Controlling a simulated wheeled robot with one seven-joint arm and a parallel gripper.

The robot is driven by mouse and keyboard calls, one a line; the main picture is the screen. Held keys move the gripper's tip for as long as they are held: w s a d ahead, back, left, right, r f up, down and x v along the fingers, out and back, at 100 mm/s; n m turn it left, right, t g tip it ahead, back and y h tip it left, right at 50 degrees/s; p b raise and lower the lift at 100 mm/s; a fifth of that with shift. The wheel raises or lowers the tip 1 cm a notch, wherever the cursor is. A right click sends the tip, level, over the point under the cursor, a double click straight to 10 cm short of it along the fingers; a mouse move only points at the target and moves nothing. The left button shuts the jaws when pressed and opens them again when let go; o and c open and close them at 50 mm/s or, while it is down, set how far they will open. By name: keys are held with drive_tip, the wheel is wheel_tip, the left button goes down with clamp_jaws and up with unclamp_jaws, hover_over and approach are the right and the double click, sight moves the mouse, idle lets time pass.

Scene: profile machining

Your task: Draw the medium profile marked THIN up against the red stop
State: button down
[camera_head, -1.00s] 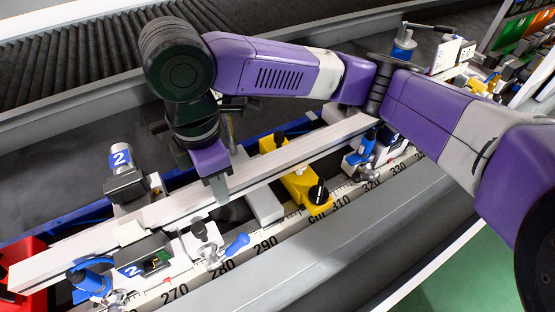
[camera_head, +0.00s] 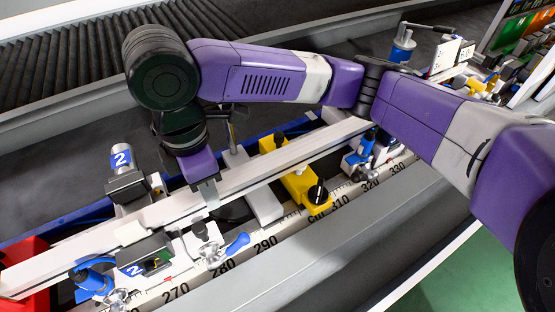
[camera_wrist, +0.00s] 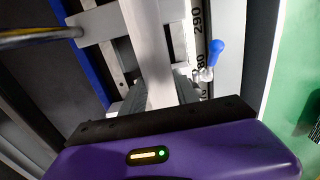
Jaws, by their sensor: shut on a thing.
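The profile (camera_head: 262,166) is a long pale bar running from the lower left to the upper right in the head view. In the wrist view the profile (camera_wrist: 152,50) runs away between my fingers. My gripper (camera_head: 206,190) is shut on it left of its middle; the gripper also shows in the wrist view (camera_wrist: 160,92). A red block (camera_head: 22,292), seemingly the red stop, is at the lower left edge, partly covered by the profile's left end. I cannot tell whether they touch. No THIN marking is legible.
A yellow clamp block (camera_head: 301,185) and a blue-handled clamp (camera_head: 362,150) stand along the profile to the right. Units marked 2 (camera_head: 122,160) flank it at left. A blue lever (camera_head: 237,244) and a numbered scale (camera_head: 265,246) lie in front. A roller conveyor (camera_head: 70,55) is behind.

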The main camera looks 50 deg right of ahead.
drive_tip(key=c, duration=0.8)
unclamp_jaws()
drive_tip(key=shift+c, duration=0.2)
wheel_tip(320, 180, up, 8)
drive_tip(key=shift+f, duration=0.1)
